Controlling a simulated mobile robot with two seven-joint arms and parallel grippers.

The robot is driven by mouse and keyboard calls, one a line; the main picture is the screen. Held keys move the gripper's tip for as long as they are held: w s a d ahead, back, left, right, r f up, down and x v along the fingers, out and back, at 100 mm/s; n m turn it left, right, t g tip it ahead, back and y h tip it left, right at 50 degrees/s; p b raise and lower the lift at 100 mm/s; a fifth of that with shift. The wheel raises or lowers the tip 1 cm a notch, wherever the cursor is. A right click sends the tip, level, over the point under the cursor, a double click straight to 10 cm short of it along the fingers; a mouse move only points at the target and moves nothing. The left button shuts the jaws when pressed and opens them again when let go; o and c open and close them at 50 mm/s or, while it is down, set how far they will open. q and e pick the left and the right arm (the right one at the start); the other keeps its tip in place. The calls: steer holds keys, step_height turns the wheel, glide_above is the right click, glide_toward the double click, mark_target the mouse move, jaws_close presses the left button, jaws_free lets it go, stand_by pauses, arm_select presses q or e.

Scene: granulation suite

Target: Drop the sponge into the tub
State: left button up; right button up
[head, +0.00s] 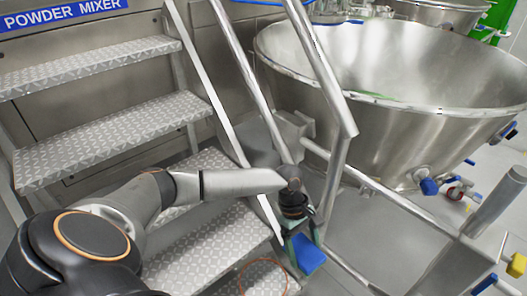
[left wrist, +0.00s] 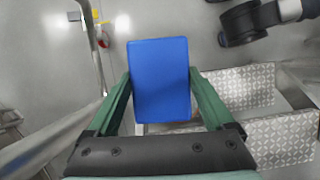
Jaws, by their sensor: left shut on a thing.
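The sponge (head: 308,254) is a flat blue block. My left gripper (head: 303,246) has green fingers, points down and is shut on it, low beside the metal steps and under the handrail. In the left wrist view the sponge (left wrist: 160,75) sits between both green fingers of the left gripper (left wrist: 160,95), with grey floor beyond it. A large, round steel vessel, which looks like the tub (head: 440,130), stands behind and to the right of the gripper, beyond the rail. Its inside is partly visible, and the sponge is outside it. My right gripper is not in view.
Steel handrails (head: 322,65) stand between the left arm and the vessel. Treaded steps (head: 110,125) fill the left side, also seen in the left wrist view (left wrist: 270,140). A blue-handled valve (head: 429,187) sticks out low on the vessel. A yellow object (head: 517,264) is at lower right.

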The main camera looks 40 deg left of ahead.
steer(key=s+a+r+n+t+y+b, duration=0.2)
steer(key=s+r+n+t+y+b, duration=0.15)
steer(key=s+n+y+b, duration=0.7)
arm_select(q)
steer(key=s+a+f+n+t+b, duration=0.1)
steer(key=a+f+n+b, duration=0.2)
steer(key=f, duration=0.8)
steer(key=s+a+f+n+t+b, duration=0.1)
steer(key=a+f+n+b, duration=0.2)
steer(key=f, duration=0.9)
steer(key=s+a+f+n+t+y+b, duration=0.1)
steer(key=a+f+n+b, duration=0.2)
steer(key=f, duration=0.9)
steer(key=shift+a+f+n+t, duration=0.15)
steer(key=shift+a+n+t, duration=0.05)
steer(key=shift+a, duration=0.65)
steer(key=shift+a+f+n+t, duration=0.1)
steer(key=shift+a+n+t, duration=0.1)
steer(key=shift+a, duration=0.6)
steer(key=shift+r, duration=0.1)
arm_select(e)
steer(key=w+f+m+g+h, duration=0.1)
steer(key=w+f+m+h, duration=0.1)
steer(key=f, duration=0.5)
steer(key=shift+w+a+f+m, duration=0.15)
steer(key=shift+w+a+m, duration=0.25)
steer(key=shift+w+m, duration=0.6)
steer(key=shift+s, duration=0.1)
